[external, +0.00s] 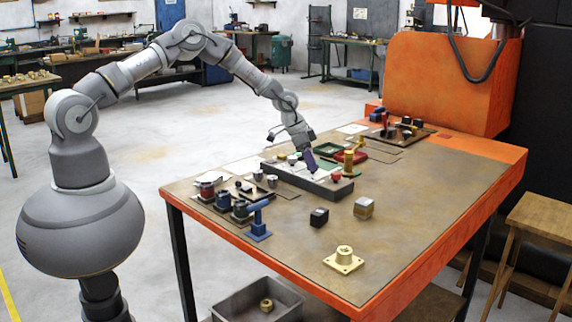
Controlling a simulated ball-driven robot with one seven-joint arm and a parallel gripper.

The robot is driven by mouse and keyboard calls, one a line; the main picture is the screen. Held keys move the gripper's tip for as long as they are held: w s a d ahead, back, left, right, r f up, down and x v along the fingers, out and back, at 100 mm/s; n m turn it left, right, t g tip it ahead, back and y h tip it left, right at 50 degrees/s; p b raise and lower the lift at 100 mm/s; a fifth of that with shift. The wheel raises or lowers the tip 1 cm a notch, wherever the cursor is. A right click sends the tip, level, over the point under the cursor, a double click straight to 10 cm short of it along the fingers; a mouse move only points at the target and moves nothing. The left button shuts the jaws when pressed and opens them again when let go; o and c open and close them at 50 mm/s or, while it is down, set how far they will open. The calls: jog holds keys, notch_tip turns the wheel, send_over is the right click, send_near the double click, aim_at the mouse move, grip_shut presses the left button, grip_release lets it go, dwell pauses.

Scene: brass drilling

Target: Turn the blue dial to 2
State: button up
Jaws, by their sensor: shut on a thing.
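A low dark control box with a pale top face (298,178) lies on the workbench. My gripper (312,169) points down at the middle of the box, between the two red knobs. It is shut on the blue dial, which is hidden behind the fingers. The dial's pointer and the numbers around it cannot be read from here.
A blue stand (258,222), a black block (319,217) and a brass flange (343,260) are nearer. The bench's front right is mostly clear.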

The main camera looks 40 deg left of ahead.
jog(key=shift+w+a+m+g+h, duration=0.1)
jog(key=shift+m+g+h, duration=0.35)
jog(key=shift+m, duration=1.05)
jog(key=o, duration=1)
jog(key=shift+o, duration=0.2)
jog(key=p+v, duration=0.1)
jog(key=v, duration=0.7)
jog(key=shift+p, duration=0.3)
jog(key=shift+w, duration=0.1)
